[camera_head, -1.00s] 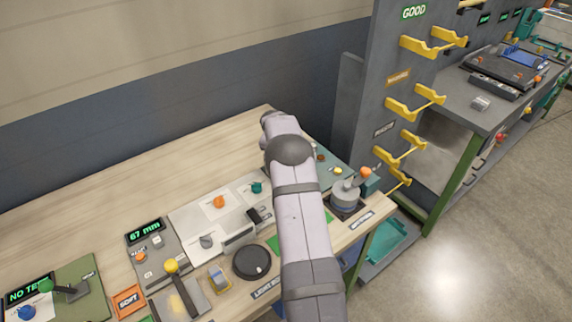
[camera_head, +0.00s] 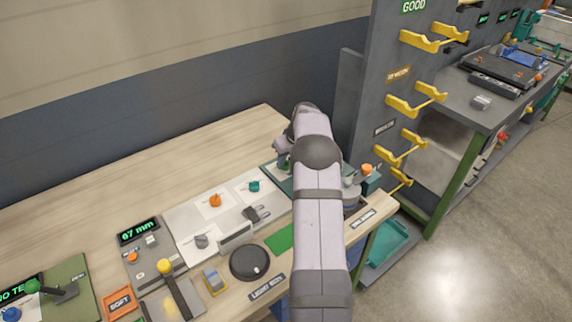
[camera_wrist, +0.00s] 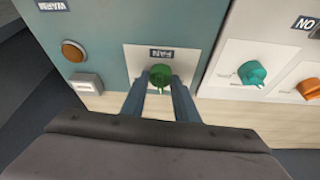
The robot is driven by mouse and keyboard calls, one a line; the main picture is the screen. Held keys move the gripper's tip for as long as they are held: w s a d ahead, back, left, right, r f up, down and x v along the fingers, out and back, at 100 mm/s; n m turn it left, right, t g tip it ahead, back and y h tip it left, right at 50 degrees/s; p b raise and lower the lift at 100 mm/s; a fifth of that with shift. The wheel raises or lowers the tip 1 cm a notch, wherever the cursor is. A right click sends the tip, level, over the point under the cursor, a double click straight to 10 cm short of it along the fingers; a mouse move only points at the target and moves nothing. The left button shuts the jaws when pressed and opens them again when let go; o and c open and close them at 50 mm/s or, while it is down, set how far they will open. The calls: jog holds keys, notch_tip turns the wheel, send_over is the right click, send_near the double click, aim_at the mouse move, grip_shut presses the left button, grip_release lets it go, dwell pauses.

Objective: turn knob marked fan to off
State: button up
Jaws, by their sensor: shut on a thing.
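The green fan knob (camera_wrist: 160,73) sits on a white plate under an upside-down FAN label (camera_wrist: 162,53) in the wrist view. The plate is on a teal panel (camera_wrist: 105,30). My gripper (camera_wrist: 161,82) has its two dark fingers on either side of the knob and is shut on it. The knob's pointer and the marks around it are mostly hidden, so I cannot tell its setting. In the head view my arm hides much of this panel.
A teal knob (camera_wrist: 251,72) and an orange knob (camera_wrist: 309,89) are on the white panel to the right in the wrist view. An amber button (camera_wrist: 73,50) is to the left. In the head view a yellow-knobbed lever (camera_head: 165,266) stands at front left.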

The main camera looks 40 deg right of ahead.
jog(key=n+y, duration=0.1)
jog(key=n, duration=0.2)
jog(key=shift+d, duration=0.15)
jog(key=shift+n+y+p, duration=0.5)
jog(key=shift+n+p, duration=0.25)
jog(key=shift+n, duration=0.35)
jog(key=shift+n+g, duration=0.3)
jog(key=shift+n, duration=0.1)
jog(key=o, duration=1.1)
jog(key=shift+c, duration=0.2)
jog(key=b+v, duration=0.1)
jog(key=v, duration=0.6)
jog(key=shift+d, duration=0.15)
jog(key=shift+r, duration=0.2)
